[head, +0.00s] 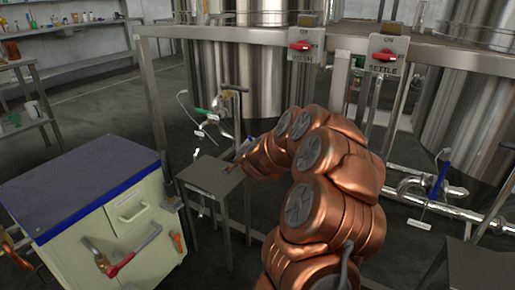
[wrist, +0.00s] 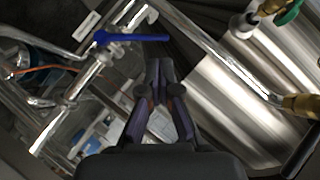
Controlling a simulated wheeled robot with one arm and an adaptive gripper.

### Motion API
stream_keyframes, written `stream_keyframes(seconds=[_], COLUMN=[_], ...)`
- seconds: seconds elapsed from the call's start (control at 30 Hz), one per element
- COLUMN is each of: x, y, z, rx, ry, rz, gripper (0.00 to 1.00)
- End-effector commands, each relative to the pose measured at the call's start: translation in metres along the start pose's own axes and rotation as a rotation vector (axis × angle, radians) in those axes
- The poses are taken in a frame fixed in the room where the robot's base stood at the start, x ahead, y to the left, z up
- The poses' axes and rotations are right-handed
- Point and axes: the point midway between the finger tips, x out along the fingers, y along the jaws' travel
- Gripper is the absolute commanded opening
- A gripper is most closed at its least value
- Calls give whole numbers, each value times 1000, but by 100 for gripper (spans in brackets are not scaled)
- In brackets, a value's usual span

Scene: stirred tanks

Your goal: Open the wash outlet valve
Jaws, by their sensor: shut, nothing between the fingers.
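The steel wash tank (head: 262,85) stands behind the frame, under the WASH switch plate (head: 303,43). At its lower front are pipes and a green valve handle (head: 205,114), with small white tags too small to read. The wrist view shows a blue lever (wrist: 130,37) lying across a steel pipe, and a green handle (wrist: 290,12) at top right. I cannot tell which is the wash outlet valve. My gripper (wrist: 159,68) is shut and empty, just below the blue lever's right end and apart from it in the picture. In the head view my arm partly hides it.
A small grey side table (head: 210,176) stands beside my arm. A cream cabinet with a dark top (head: 75,185) is at left. The SETTLE switch plate (head: 385,53), another tank (head: 470,115) and a blue-handled valve (head: 440,180) are at right.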

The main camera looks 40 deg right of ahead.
Motion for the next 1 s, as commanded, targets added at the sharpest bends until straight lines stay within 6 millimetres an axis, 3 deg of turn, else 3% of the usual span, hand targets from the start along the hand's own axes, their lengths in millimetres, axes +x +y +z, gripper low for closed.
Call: stream_keyframes(seconds=[0.1, 0.23, 0.47, 1.0], x=[12, 17, 36, 98], y=[22, 31, 34, 36], z=[-32, -47, -49, -57], rx=[49, 69, 69, 67], ry=[97, 142, 145, 142], rz=[26, 36, 38, 37], gripper=[0, 0, 0, 0])
